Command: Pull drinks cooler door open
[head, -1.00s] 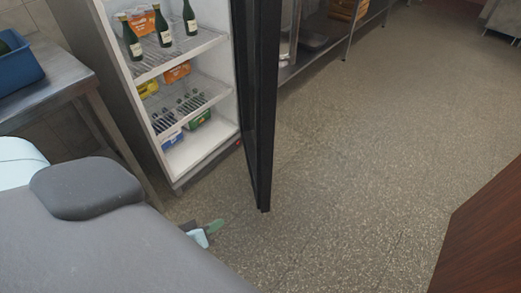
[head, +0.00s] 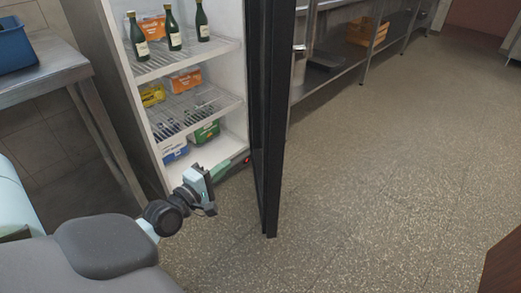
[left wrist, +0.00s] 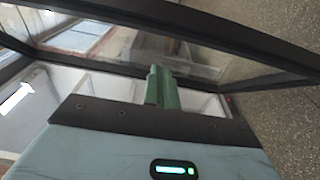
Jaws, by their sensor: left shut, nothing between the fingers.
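The drinks cooler (head: 205,152) stands at the upper left of the head view, with bottles and boxes on its shelves. Its black-framed door (head: 273,150) stands open, seen nearly edge-on, swung out toward me. My left gripper (head: 224,168) is low in front of the cooler's opening, on the inner side of the door, apart from the door in this view. Its green fingers are together and empty. In the left wrist view the shut fingers (left wrist: 162,88) point toward the glass door, whose dark frame (left wrist: 225,32) crosses above. My right gripper is not in view.
A steel table (head: 50,70) with a blue bin (head: 30,45) stands left of the cooler. A steel shelf bench (head: 340,70) with an orange crate (head: 367,31) runs behind the door. The speckled floor (head: 400,170) to the right is clear. A brown panel (head: 503,265) shows at the lower right.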

